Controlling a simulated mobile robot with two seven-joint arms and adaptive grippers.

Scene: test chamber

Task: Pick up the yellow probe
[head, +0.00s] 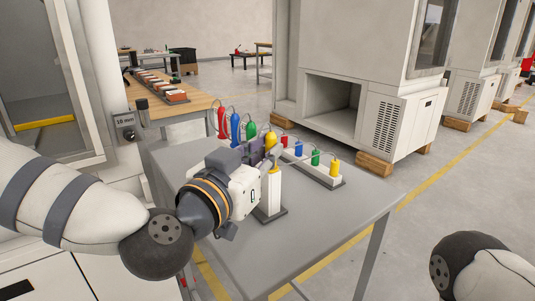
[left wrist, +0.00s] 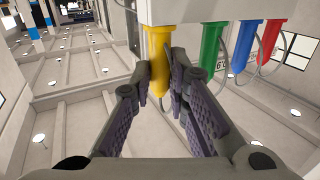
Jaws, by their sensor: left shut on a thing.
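The yellow probe (head: 270,141) is at the near end of a row of colored probes on the grey table. In the left wrist view the yellow probe (left wrist: 159,45) is between the fingertips of my left gripper (left wrist: 164,78), its other end meeting a white bar. My left gripper (head: 262,152) is shut on it. In the head view my wrist hides much of the gripper and the probe's lower part. My right gripper is out of view; only part of my right arm shows at lower right.
Green (head: 250,131), blue (head: 235,127) and red (head: 222,122) probes with cables stand close beyond the yellow one. A white block (head: 310,170) with smaller colored pieces stands to the right. The grey table's (head: 310,225) front right is clear. A large machine (head: 350,100) stands behind.

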